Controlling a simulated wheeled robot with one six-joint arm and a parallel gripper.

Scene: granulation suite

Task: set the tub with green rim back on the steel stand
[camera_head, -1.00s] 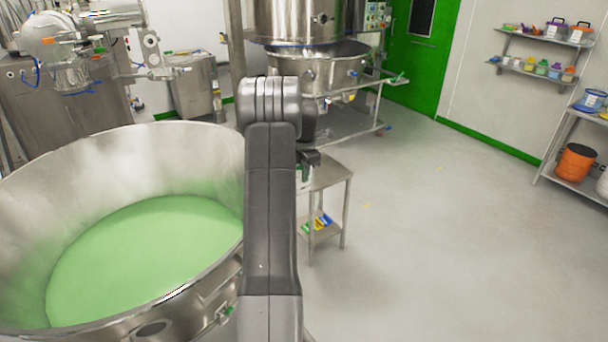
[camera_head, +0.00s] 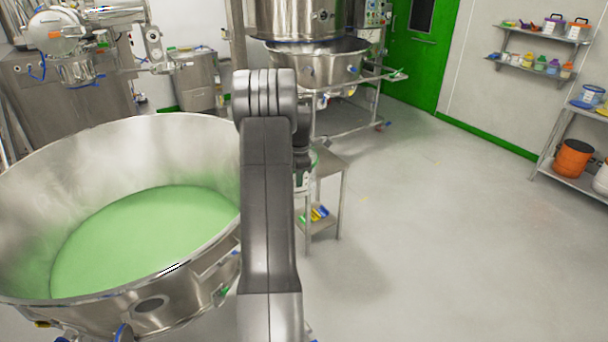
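The steel stand (camera_head: 331,163) is a small table with a lower shelf, right of my arm at the picture's middle. A sliver of a pale tub with a green rim (camera_head: 302,181) shows between my arm and the stand top. Most of it is hidden behind my arm, and I cannot tell whether it rests on the stand or hangs just beside it. My gripper (camera_head: 303,157) is a dark shape just above the tub, mostly hidden behind my forearm. Its fingers do not show clearly, so I cannot tell if they grip the tub.
A large steel bowl of green material (camera_head: 145,240) fills the left front, close to my arm. Blue and yellow items (camera_head: 318,214) lie on the stand's lower shelf. A steel processing vessel (camera_head: 315,65) stands behind. A rack (camera_head: 578,183) is at right. The floor between is clear.

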